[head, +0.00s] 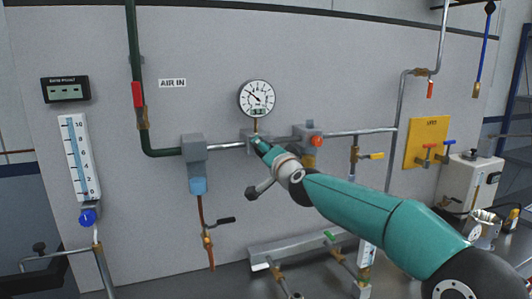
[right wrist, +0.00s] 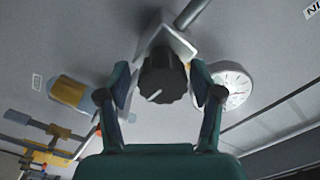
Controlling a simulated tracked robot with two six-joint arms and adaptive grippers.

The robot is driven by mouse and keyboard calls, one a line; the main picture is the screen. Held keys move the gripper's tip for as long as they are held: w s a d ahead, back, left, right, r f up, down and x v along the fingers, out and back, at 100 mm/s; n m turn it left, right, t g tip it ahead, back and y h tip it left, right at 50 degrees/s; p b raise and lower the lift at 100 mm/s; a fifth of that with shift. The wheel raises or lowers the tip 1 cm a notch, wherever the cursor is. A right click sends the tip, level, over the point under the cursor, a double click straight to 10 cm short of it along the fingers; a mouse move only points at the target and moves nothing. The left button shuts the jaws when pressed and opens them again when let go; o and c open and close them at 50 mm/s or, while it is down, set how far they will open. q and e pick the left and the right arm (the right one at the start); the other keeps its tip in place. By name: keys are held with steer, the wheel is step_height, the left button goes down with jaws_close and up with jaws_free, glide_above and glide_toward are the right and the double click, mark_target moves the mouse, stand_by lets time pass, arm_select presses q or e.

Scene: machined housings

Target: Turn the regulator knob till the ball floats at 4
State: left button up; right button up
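A black knob with a white mark (right wrist: 162,80) faces the right wrist camera, on a grey block (right wrist: 178,42) below the round dial gauge (head: 257,98). My right gripper (right wrist: 162,88) is open, one finger either side of the knob, with small gaps showing. In the head view my right arm reaches that block (head: 248,134) and hides the knob. The flow meter (head: 79,158) at the left has a tall tube, a scale up to 10 and a blue knob (head: 88,217) beneath. I cannot make out its ball clearly. My left gripper is not in view.
A valve with an orange-red knob (head: 316,141) is just right of my gripper. A blue-bowled filter (head: 197,185) hangs to its left. The green pipe (head: 133,60) comes down from above. A yellow panel (head: 427,142) with levers is further right.

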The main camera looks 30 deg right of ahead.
steer(key=shift+a, duration=0.1)
steer(key=v, duration=1.2)
stand_by(0.4)
